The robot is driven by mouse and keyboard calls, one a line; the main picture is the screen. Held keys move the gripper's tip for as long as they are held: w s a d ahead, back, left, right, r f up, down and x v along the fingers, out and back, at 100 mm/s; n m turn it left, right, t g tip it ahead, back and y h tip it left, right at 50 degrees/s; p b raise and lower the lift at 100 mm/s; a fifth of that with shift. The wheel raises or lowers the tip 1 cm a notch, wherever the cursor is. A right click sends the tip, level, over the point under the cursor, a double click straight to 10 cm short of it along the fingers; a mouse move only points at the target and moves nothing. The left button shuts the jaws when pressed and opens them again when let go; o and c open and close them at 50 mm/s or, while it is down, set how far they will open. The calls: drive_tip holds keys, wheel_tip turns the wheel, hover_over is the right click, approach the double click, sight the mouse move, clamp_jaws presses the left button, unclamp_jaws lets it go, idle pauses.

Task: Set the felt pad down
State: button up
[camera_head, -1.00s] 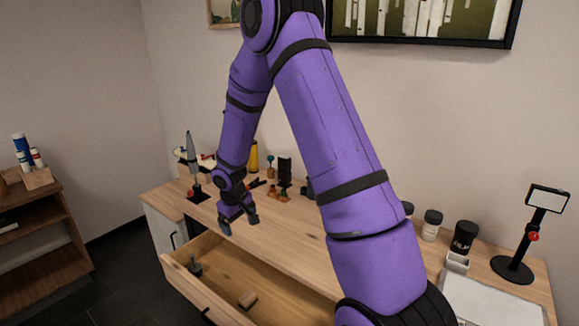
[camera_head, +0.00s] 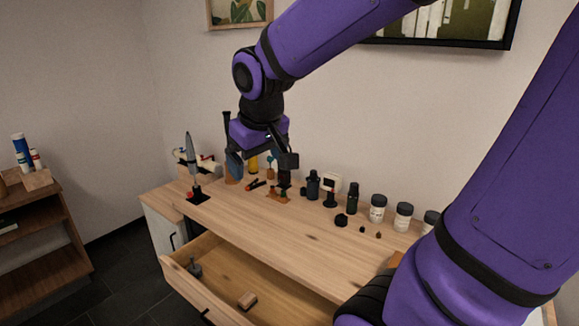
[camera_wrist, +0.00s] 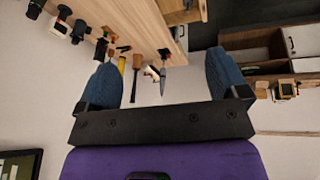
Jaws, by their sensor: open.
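My gripper (camera_head: 262,163) is raised above the back of the wooden table. Its blue-padded fingers are spread, and the wrist view shows nothing between them (camera_wrist: 167,80). No thing in view is clearly recognisable as the felt pad. A small brown block (camera_head: 246,300) lies flat in the open drawer (camera_head: 222,275), well below and apart from my gripper; I cannot tell whether it is the pad. A small dark tool (camera_head: 195,269) is at the drawer's left end.
Dark bottles (camera_head: 352,198), lidded jars (camera_head: 377,208) and small pieces stand along the back of the table (camera_head: 270,226). A pointed grey tool (camera_head: 191,160) stands upright at the left. The table's front middle is clear. A shelf unit (camera_head: 48,240) stands far left.

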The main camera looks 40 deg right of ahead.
drive_tip(key=s+a+r+t+y, duration=0.1)
drive_tip(key=s+a+r, duration=0.2)
drive_tip(key=s, duration=0.9)
drive_tip(key=shift+y, duration=0.3)
drive_tip(key=shift+d+r, duration=0.1)
drive_tip(key=shift+c, duration=0.3)
